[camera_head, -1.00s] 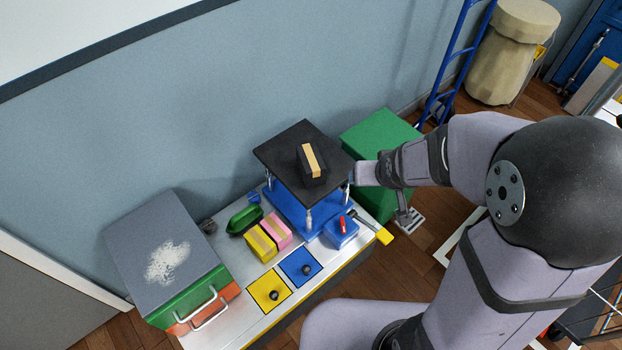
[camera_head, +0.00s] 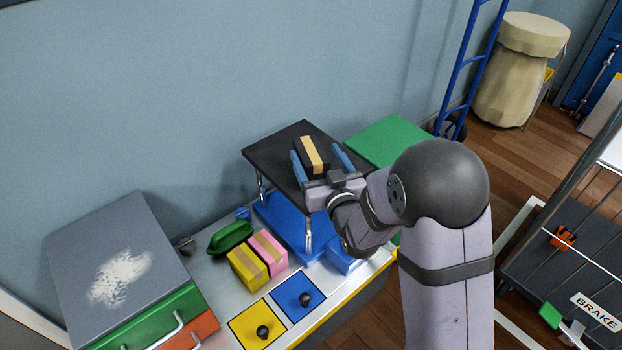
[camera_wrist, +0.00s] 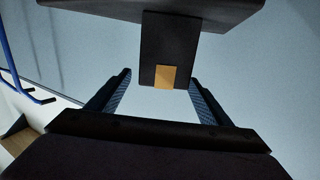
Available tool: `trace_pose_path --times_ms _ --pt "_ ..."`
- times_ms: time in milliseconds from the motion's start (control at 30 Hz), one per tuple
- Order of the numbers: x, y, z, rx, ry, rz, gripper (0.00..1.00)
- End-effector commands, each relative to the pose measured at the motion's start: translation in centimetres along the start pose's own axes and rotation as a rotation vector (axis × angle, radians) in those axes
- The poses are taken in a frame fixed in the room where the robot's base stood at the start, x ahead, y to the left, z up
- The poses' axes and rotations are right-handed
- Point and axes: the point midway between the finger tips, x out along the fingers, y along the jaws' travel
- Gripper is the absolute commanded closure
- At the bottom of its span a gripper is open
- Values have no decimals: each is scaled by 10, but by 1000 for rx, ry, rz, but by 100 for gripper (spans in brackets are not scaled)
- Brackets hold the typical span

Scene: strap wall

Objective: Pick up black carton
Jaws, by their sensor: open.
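The black carton (camera_head: 312,150) has a tan tape band and sits on the black raised platform (camera_head: 270,152) in the head view. My gripper (camera_head: 320,161) is open, with its blue fingers on either side of the carton's near part. In the wrist view the carton (camera_wrist: 166,50) appears upside down, with its tan tape patch facing me, between the two finger pads (camera_wrist: 160,82). Gaps show beside the carton, and I see no firm contact. The platform (camera_wrist: 95,12) fills the top edge of that view.
The platform stands on a blue base (camera_head: 277,215). A green box (camera_head: 385,138) stands behind right. A grey-topped box (camera_head: 75,245) stands at left. Space above the platform is clear.

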Motion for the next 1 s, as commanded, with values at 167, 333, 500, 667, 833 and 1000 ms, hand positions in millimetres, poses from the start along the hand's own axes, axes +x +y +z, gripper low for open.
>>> trace_pose_path --times_ms 167,333,500,667,833,1000 --pt "3 -1 21 -25 38 -1 27" --pt "4 -2 24 -35 51 -1 27" --pt "7 -2 23 -35 51 -1 27" --pt "20 -2 23 -35 52 -1 27" --pt "25 -2 22 -34 51 -1 27" --pt "32 -2 24 -34 51 -1 27"
